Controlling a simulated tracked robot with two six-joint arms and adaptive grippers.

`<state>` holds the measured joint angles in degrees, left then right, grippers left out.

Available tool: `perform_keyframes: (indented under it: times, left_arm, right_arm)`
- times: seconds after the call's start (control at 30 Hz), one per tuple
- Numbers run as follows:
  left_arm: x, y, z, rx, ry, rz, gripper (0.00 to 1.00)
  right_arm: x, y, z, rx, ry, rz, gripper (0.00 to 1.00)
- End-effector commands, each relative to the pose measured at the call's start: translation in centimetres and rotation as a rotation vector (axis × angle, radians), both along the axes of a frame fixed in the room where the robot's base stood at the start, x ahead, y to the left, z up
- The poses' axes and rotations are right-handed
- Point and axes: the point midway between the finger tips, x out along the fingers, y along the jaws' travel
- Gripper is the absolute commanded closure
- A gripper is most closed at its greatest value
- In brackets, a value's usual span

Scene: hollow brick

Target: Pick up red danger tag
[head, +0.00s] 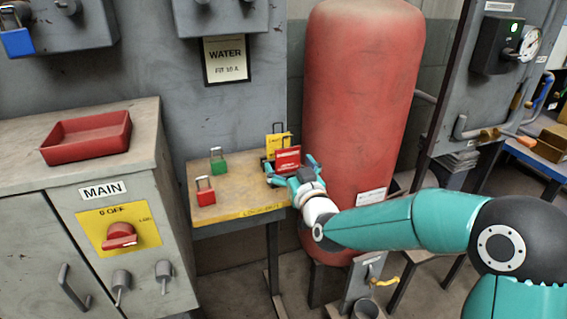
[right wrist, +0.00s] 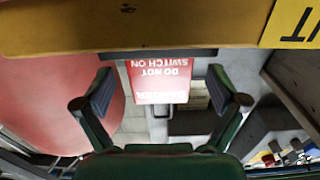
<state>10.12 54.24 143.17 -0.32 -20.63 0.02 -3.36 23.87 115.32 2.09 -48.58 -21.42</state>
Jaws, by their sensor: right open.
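The red danger tag (head: 287,160) stands near the right end of the small lockout table, in front of a yellow tag (head: 277,142). In the right wrist view the red tag (right wrist: 160,82) appears upside down, with "DO NOT SWITCH ON" in white letters. My right gripper (head: 291,169) is at the tag; it also shows in the right wrist view (right wrist: 160,92). Its fingers are open, one on each side of the tag, with a gap on both sides. Its hand hides the tag's lower part in the head view. My left gripper is not in view.
A green padlock (head: 218,160) and a red padlock (head: 205,191) stand on the lockout table (head: 240,197), left of the tag. A large red tank (head: 362,90) stands close behind and right. A red tray (head: 88,142) sits on the grey cabinet at left.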

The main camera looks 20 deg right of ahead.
Motion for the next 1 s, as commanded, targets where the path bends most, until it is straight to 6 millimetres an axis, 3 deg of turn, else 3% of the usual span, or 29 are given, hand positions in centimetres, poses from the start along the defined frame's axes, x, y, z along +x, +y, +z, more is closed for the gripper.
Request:
perform_keyframes:
  times: [0.1, 0.37, 0.7, 1.0]
  left_arm:
    - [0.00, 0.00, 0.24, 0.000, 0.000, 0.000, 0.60]
    - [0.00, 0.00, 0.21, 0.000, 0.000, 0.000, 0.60]
    - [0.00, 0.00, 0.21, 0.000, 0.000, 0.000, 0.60]
    - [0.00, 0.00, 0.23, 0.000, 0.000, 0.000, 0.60]
  right_arm:
    - [1.15, 0.05, -0.02, 0.000, 0.001, 0.000, 0.04]
    - [1.36, 0.07, -0.02, 0.000, 0.000, 0.000, 0.04]
    - [1.35, 0.11, -0.02, 0.000, 0.000, 0.001, 0.59]
    - [1.36, 0.13, 0.10, 0.000, -0.001, 0.001, 0.59]
